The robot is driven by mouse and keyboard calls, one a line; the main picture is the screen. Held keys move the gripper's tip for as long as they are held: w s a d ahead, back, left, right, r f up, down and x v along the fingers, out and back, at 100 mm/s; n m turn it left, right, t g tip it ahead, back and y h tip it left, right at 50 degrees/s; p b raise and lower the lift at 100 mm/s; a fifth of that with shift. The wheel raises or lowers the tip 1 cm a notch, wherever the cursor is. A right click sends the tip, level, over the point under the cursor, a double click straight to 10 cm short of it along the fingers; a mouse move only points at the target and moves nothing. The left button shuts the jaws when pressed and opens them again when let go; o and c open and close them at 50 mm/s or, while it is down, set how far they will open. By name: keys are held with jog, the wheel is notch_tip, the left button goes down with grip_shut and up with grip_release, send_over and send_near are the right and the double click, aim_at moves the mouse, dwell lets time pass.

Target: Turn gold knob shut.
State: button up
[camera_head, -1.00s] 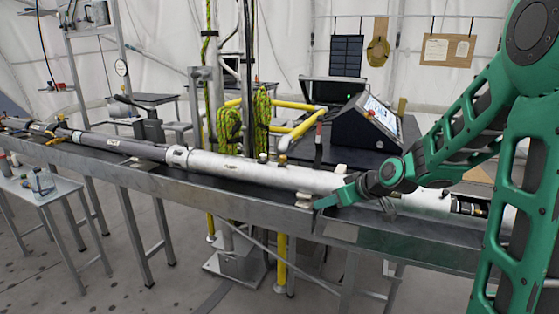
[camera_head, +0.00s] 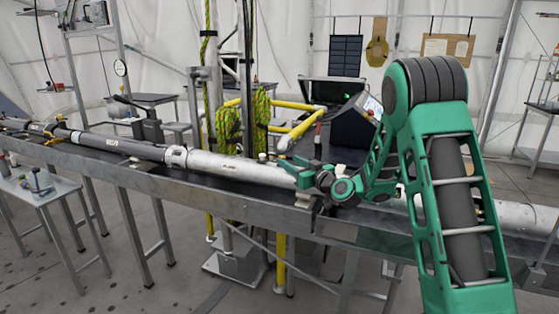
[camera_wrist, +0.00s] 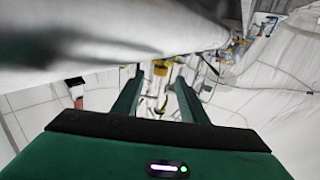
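A small gold-yellow knob (camera_wrist: 160,67) shows in the wrist view, just beyond and between my fingertips, beside the large pale tube. It looks apart from both fingers, though the view is blurred there. My gripper (camera_wrist: 158,78) is open, with a green finger on each side and a gap between them. In the head view my gripper (camera_head: 292,172) is at the long white tube (camera_head: 225,165), pointing left along it. I cannot clearly pick out the gold knob in the head view; my gripper and arm cover part of the tube.
The tube lies along a metal bench (camera_head: 170,178). Yellow padded bars (camera_head: 297,128) and a dark console (camera_head: 350,128) stand behind it. Green rope coils (camera_head: 229,124) hang on the post. A small side table (camera_head: 45,190) stands at the left.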

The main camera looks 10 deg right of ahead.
aim_at(284, 158)
jog(key=x, duration=0.6)
jog(key=shift+w+a, duration=0.1)
jog(key=shift+w, duration=0.15)
grip_shut()
